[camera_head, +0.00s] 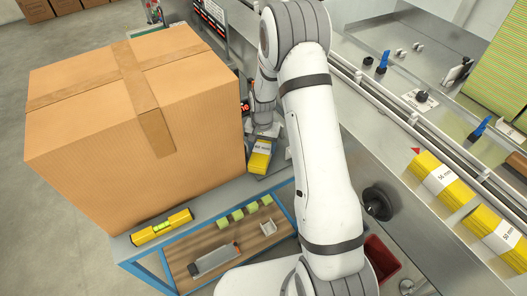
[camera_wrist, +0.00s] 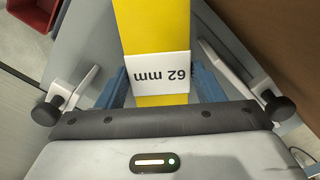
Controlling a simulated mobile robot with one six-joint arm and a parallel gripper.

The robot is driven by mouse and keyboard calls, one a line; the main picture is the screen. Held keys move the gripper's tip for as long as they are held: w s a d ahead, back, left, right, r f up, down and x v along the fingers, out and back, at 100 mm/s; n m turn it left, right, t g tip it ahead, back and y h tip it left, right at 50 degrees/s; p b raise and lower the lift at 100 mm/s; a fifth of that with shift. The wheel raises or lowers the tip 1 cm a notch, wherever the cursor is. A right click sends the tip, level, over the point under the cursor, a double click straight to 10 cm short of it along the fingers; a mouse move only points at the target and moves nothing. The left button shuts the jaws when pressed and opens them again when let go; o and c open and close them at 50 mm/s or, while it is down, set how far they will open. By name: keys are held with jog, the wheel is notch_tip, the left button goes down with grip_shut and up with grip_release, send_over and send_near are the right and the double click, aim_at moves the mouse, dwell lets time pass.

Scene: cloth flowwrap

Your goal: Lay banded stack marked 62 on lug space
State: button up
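The yellow banded stack (camera_head: 260,160) has a white band and hangs or rests at the end of my arm, beside the large cardboard box. In the wrist view the stack (camera_wrist: 157,75) has a band reading 62 mm, upside down. My gripper (camera_wrist: 160,88) has its blue fingers against both sides of the band, shut on the stack. Upright blue pieces (camera_head: 478,130) stand along the steel conveyor (camera_head: 440,125) at the right; I cannot tell which gap is the lug space.
The large cardboard box (camera_head: 130,120) stands close left of my gripper. Yellow stacks marked 56 mm (camera_head: 440,178) and 50 mm (camera_head: 500,238) lie at the right. A red bin (camera_head: 382,258) is at bottom right.

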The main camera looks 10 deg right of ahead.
jog(key=c, duration=0.6)
jog(key=shift+c, duration=0.2)
